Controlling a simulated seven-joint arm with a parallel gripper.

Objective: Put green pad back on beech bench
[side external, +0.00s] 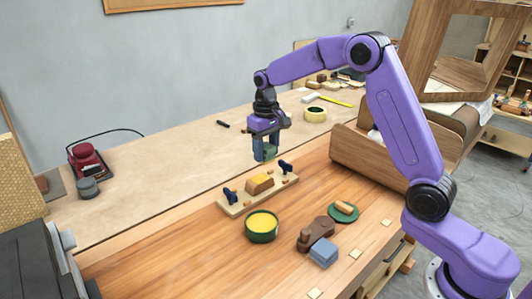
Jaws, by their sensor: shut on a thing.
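My gripper (265,152) is shut on a small green pad (269,153). It holds the pad in the air above the clamping board, and the fingers hide part of it. The beech bench (180,258) is the orange-brown wooden top in the front. On it, below my gripper, lies a pale board (234,209) with a tan wooden block (259,184) between two dark blue clamps (230,196), (285,168).
A green tub with yellow contents (261,226), a brown shaped piece (316,232), a blue block (323,254) and a green disc (343,212) with a tan piece on it stand in front. A wooden box (375,160) is at right. The bench's left front is clear.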

